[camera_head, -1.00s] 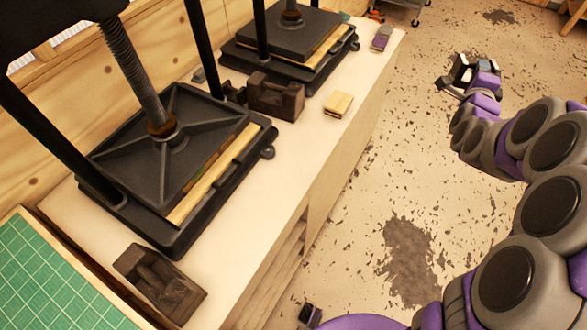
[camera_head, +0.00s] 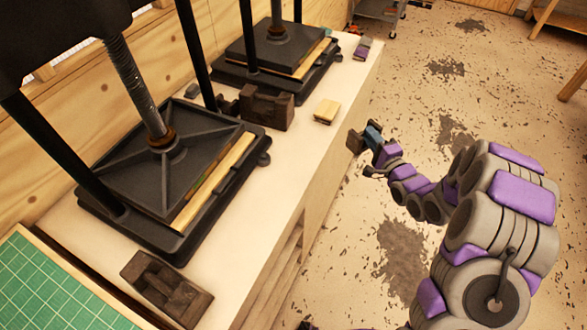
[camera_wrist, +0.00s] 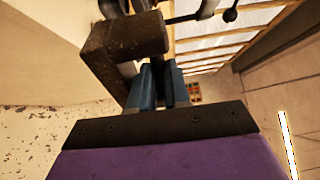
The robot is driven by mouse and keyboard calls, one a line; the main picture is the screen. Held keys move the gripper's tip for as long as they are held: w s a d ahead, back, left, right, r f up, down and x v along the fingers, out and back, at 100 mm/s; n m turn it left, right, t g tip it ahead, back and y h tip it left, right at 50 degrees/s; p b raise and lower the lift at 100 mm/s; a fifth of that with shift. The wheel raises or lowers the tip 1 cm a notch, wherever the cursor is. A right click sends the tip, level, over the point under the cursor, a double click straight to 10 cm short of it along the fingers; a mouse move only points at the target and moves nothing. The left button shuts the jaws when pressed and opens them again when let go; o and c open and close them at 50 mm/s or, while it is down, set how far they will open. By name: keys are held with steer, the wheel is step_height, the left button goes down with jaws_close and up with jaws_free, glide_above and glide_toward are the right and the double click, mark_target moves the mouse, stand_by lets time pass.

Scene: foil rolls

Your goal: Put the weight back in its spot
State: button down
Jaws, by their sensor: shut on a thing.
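My gripper (camera_head: 366,136) is at the right edge of the workbench, beside its front face, with blue fingers. It is shut on a dark brown weight (camera_head: 355,141). In the wrist view the weight (camera_wrist: 123,48) looks like a worn iron block with a handle-like part, and the blue fingers (camera_wrist: 160,85) grip it. Two similar dark weights rest on the bench: one (camera_head: 266,108) between the two presses, another (camera_head: 166,290) at the near front. The held weight's lower side is hidden.
A large black screw press (camera_head: 165,190) fills the near bench, and a second press (camera_head: 280,58) stands behind. A small wooden block (camera_head: 327,110) and a purple-grey item (camera_head: 362,47) sit by the bench edge. A green cutting mat (camera_head: 50,290) lies at left. The bench strip (camera_head: 270,165) is clear.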

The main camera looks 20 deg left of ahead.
steer(key=s+a+f+n+g+y, duration=0.3)
steer(key=s+a+f+g, duration=0.1)
steer(key=s, duration=0.4)
steer(key=s+a+f+n+g+y, duration=0.2)
steer(key=s+a+f+n+g, duration=0.15)
steer(key=s, duration=0.45)
steer(key=shift+m+g, duration=0.25)
steer(key=w+a, duration=0.3)
steer(key=a, duration=0.1)
steer(key=w+a+f+b, duration=0.1)
steer(key=w+a, duration=0.2)
steer(key=a, duration=0.1)
steer(key=w+a+f, duration=0.1)
steer(key=w+a, duration=0.2)
steer(key=a, duration=0.1)
steer(key=shift+w+a+b, duration=0.3)
steer(key=shift+w+b, duration=0.05)
steer(key=shift+b, duration=0.05)
step_height(320, 180, down, 4)
steer(key=shift+d+r+b, duration=0.1)
steer(key=shift+r+b, duration=0.1)
steer(key=shift+b, duration=0.2)
steer(key=c, duration=1.1)
jaws_free()
steer(key=shift+s, duration=0.1)
steer(key=p+v, duration=0.2)
steer(key=v, duration=1)
